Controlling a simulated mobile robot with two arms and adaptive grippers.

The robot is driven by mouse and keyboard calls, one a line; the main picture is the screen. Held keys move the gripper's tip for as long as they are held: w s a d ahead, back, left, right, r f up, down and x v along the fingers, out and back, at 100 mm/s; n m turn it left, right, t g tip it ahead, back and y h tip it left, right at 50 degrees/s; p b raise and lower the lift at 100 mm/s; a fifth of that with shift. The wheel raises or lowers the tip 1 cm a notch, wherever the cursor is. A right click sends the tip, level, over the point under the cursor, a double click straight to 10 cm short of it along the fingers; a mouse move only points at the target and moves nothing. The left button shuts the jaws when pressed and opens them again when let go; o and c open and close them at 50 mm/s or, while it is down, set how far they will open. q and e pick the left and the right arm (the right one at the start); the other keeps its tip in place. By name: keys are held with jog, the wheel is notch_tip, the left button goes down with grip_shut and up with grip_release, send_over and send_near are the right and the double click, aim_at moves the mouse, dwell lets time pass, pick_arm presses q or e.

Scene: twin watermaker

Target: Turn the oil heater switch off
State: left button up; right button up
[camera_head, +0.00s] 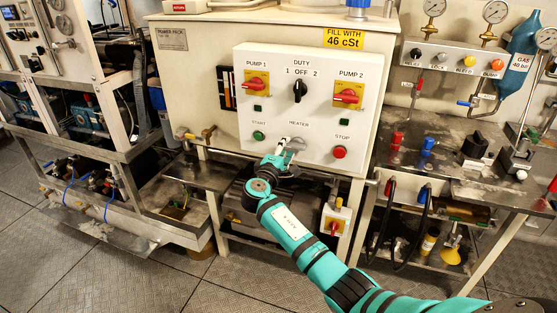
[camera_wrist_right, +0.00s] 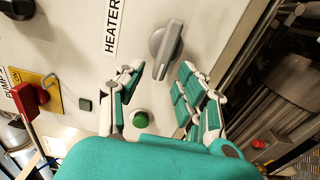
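The heater switch (camera_wrist_right: 166,45) is a grey knob with a bar handle, below the HEATER label on the white control panel (camera_head: 368,98). In the head view the heater switch (camera_head: 297,144) is small and partly covered by my right gripper (camera_head: 284,145). In the right wrist view my right gripper (camera_wrist_right: 162,72) is open, one finger on each side of the handle's near end. Gaps show between the fingers and the handle, so it does not look gripped. The handle looks slightly tilted there. My left gripper is in neither view.
The green START button (camera_head: 259,136) and red STOP button (camera_head: 340,152) flank the heater switch. The PUMP 1 switch (camera_head: 256,93), DUTY knob (camera_head: 300,91) and PUMP 2 switch (camera_head: 347,96) are above. A red-handled switch box (camera_head: 335,221) hangs below the panel.

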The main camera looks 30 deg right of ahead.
jog(key=v, duration=1)
jog(key=shift+s+a, duration=0.15)
jog(key=shift+s, duration=0.1)
jog(key=shift+f, duration=0.1)
